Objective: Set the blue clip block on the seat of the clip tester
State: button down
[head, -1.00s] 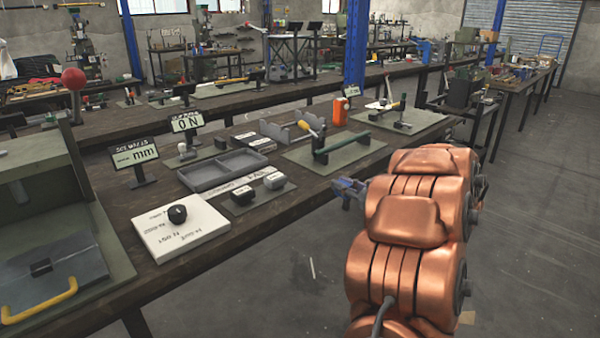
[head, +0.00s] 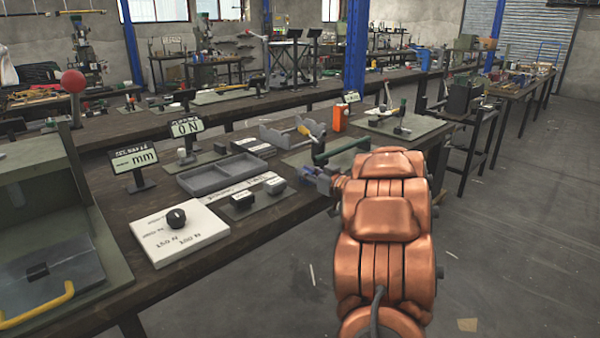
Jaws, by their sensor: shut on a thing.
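My gripper (head: 316,178) is at the front edge of the bench, low beside the green-barred fixture (head: 342,150) and partly in front of its mat. It is small in the head view, and its fingers are hard to make out. A bluish piece at its tip looks like the blue clip block (head: 309,171), and the gripper is shut on it. The exact grip and the block's tilt are too small to tell. The clip tester is not clearly identifiable; the green-barred fixture may be it, and its seat is not discernible.
An orange box (head: 340,118) and another fixture (head: 402,122) stand beyond. Open floor lies to the right.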

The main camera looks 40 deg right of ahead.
jog(key=shift+w, duration=0.85)
jog(key=shift+w+p, duration=0.25)
jog(key=shift+p, duration=0.2)
jog(key=shift+w, duration=0.1)
jog(key=shift+f, duration=0.1)
jog(key=shift+f, duration=0.15)
jog(key=c, duration=1)
grip_release()
jog(key=shift+f+b, duration=0.2)
jog(key=shift+b, duration=0.55)
